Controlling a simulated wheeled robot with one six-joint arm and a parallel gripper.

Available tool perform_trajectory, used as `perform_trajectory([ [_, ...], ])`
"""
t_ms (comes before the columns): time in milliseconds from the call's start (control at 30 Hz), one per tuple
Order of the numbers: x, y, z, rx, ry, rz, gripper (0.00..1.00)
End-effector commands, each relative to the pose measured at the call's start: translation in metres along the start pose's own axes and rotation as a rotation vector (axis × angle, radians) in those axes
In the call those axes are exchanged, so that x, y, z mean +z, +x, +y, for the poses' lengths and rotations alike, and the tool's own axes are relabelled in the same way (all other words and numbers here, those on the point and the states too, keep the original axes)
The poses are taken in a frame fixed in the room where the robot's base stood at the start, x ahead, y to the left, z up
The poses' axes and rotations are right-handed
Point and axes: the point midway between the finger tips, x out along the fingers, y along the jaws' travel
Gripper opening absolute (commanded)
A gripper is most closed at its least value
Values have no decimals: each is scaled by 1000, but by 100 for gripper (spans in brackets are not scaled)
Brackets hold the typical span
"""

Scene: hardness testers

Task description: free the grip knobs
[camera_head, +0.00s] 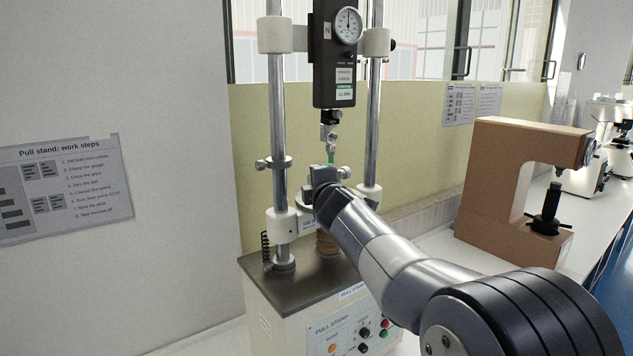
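The pull stand (307,277) stands at the centre, with two steel columns and a black dial gauge (335,70) between them. Below the gauge hangs the small upper grip (329,133), which has a small side knob (338,115). A short green piece (331,158) shows just under it. My arm reaches in from the lower right, and my gripper (323,177) is at the lower grip's height, under the green piece. My own wrist hides the fingers and most of the lower grip. A small metal knob (344,172) shows just right of my gripper; I cannot tell whether they touch.
A control panel (352,336) with buttons is on the stand's front. A collar with a side knob (262,165) is on the left column. A brown C-shaped tester (490,190) stands on the bench to the right. A wall is close on the left.

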Motion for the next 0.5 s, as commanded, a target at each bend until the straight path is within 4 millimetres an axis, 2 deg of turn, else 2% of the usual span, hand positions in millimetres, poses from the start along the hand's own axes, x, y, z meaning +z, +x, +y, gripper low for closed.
perform_trajectory([
  [133,0,6,0,0,0,0,50],
  [400,0,7,0,0,0,0,50],
  [500,0,7,0,0,0,0,43],
])
